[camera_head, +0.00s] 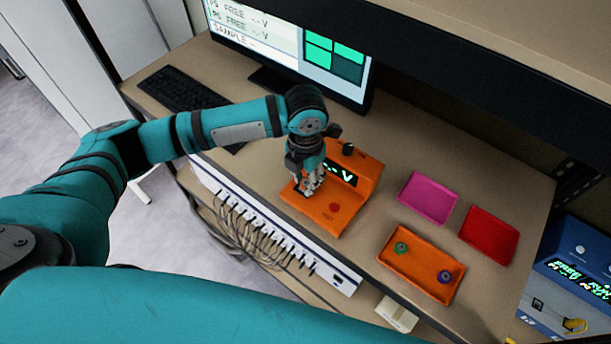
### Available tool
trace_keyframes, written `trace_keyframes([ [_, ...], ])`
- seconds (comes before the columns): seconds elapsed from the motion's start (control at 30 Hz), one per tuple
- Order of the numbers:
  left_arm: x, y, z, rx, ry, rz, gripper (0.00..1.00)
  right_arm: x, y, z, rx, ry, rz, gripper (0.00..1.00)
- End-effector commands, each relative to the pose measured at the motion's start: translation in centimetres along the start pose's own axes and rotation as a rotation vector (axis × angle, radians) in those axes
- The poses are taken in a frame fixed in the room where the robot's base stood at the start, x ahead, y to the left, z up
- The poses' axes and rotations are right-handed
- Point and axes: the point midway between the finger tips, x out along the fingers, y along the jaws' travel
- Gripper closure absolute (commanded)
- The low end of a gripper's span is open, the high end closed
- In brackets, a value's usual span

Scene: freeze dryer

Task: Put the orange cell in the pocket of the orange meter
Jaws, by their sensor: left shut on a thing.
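The orange meter (345,198) stands on the bench, with a dark display showing green dashes and a V, a black knob on top and a red button. My left gripper (311,190) points down over the left part of the meter's lower deck. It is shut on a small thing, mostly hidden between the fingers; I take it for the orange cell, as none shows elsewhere. The pocket is hidden under the gripper, and I cannot tell whether the cell touches it. My right gripper is not in view.
A monitor (300,45) and keyboard (183,88) stand at the back. A blue device (575,275) is at right.

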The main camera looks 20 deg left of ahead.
Motion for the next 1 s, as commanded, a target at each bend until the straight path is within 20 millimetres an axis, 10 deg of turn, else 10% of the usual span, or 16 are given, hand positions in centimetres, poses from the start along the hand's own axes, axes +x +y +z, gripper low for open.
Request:
trace_keyframes([
  [0.47,0.64,-0.02,0.01,0.0,0.0,0.0,0.94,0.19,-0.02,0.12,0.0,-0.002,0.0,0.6],
  [0.5,0.63,-0.02,0.01,0.0,0.0,0.0,0.71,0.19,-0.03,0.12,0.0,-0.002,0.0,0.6],
  [0.67,0.63,-0.02,0.02,0.0,-0.001,0.0,0.5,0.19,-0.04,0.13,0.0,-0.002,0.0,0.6],
  [1.0,0.25,0.0,0.06,0.0,-0.002,0.0,0.49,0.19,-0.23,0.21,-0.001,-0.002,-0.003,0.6],
])
